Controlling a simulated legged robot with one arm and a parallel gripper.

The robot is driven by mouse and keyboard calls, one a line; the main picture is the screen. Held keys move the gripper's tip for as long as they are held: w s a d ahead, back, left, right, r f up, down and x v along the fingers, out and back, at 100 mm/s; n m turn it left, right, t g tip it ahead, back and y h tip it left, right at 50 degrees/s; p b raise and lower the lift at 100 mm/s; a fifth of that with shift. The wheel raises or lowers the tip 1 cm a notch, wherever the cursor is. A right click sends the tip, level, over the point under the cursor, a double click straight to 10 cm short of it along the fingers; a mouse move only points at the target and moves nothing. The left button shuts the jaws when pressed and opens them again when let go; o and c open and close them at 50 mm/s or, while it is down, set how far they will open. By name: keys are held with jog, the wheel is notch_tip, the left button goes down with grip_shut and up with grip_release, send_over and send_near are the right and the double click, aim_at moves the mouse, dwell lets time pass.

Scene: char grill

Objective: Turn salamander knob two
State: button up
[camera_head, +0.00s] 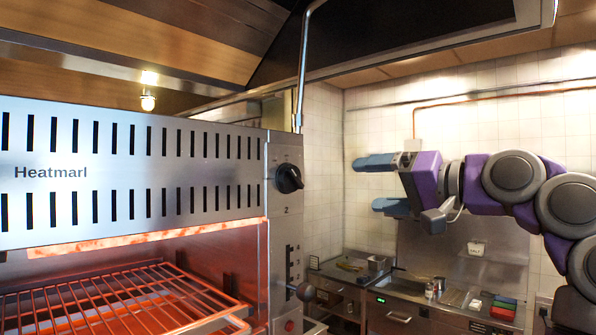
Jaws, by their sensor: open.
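The salamander (130,187) is a steel grill marked "Heatmarl" at the left, with a glowing orange interior. A black round knob (289,178) sits high on its right-hand panel, with a "2" printed below it. My gripper (372,184) is open and empty, to the right of the knob and clear of it. Its two blue fingers point left, one above the other, with a gap between them. No other round knob of this kind shows on the panel.
A lever with a dark ball end (304,291) sticks out from the panel's lower slot. A wire rack (130,300) fills the grill opening. A steel counter (400,305) with containers stands behind, at the lower right.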

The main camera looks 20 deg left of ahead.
jog(key=s+a+n, duration=0.1)
jog(key=s, duration=0.1)
jog(key=p, duration=0.5)
send_near(299, 179)
jog(key=shift+y, duration=0.3)
jog(key=x, duration=0.7)
jog(key=shift+s+a+f, duration=0.15)
jog(key=shift+a+f, duration=0.05)
jog(key=shift+a, duration=0.05)
jog(key=shift+w+r, duration=0.2)
jog(key=shift+w, duration=0.25)
jog(key=shift+w+p, duration=0.3)
jog(key=shift+a+f, duration=0.1)
jog(key=shift+a, duration=0.55)
jog(key=shift+a+f, duration=0.15)
jog(key=shift+a, duration=0.5)
jog(key=shift+c, duration=0.4)
jog(key=shift+s+a, duration=0.1)
jog(key=shift+c, duration=0.7)
jog(key=shift+d, duration=0.4)
jog(key=c, duration=0.8)
